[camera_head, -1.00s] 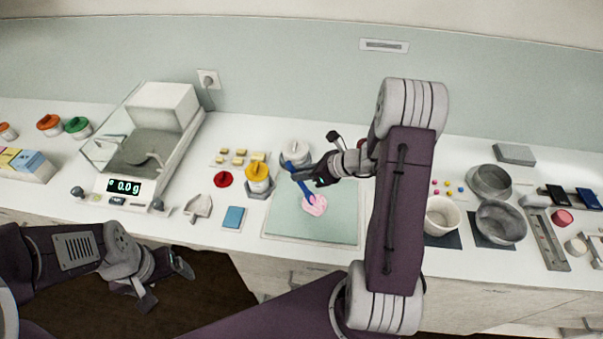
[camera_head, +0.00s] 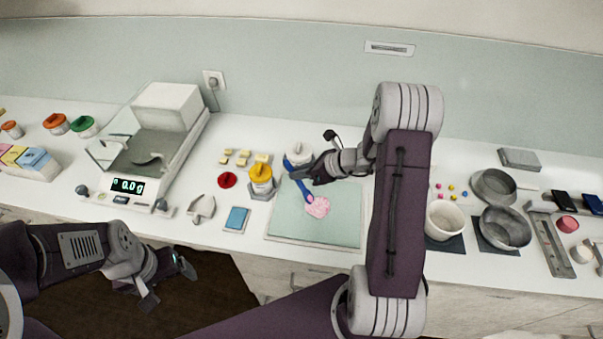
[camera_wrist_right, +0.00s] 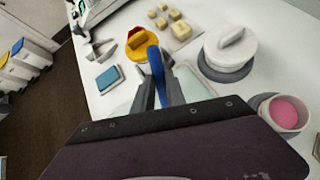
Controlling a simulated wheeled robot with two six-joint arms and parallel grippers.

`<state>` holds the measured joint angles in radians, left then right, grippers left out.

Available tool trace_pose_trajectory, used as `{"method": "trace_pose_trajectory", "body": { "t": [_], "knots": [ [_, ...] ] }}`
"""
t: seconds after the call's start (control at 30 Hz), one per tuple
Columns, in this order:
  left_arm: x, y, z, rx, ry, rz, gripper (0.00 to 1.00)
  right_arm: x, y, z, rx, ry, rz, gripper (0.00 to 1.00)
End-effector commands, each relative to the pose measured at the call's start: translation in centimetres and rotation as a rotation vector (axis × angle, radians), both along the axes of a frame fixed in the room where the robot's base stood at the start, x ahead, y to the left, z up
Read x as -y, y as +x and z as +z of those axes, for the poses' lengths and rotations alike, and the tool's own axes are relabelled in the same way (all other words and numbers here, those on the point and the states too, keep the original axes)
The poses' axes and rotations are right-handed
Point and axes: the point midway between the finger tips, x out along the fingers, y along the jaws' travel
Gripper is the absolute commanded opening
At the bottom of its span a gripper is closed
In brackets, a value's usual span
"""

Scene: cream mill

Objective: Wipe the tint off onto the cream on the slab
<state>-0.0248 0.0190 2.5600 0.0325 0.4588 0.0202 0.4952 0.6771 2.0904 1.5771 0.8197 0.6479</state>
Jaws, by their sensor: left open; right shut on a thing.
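A pale green slab (camera_head: 343,227) lies on the counter, with a pink patch of cream (camera_head: 318,206) near its middle. My right gripper (camera_head: 300,172) is above the slab's upper left part, shut on a blue spatula (camera_head: 304,188). The spatula slants down to the right, and its lower end is at the cream's upper left edge; I cannot tell whether it touches. In the right wrist view the spatula (camera_wrist_right: 154,62) stands between the fingers, and its lower end is hidden. Any tint on it is too small to tell. My left gripper (camera_head: 170,280) is open and empty, in front of the counter's edge.
A yellow-lidded jar (camera_head: 261,178) and a white-lidded pot (camera_head: 298,157) stand close to the slab's left and back. A blue sponge-like block (camera_head: 236,219) lies left of it. A scale (camera_head: 150,160) reads 0.0 g. Bowls (camera_head: 505,228) stand at right.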

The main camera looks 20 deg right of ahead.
Motion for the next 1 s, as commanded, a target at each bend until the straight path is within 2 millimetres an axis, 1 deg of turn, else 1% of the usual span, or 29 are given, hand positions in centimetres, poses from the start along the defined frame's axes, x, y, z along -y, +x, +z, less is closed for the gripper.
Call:
{"method": "trace_pose_trajectory", "body": {
  "t": [0.47,0.57,1.0],
  "knots": [
    [0.0,0.0,0.1,0.000,0.000,0.000,0.83,0.0,0.0,0.1,0.000,0.000,0.000,0.00],
    [0.0,0.0,0.6,0.000,0.000,0.000,0.83,0.0,0.0,0.7,0.000,0.000,0.000,0.00],
    [0.0,0.0,3.8,0.000,0.000,0.000,0.83,0.0,0.0,4.6,0.001,0.000,-0.001,0.00]
  ]
}}
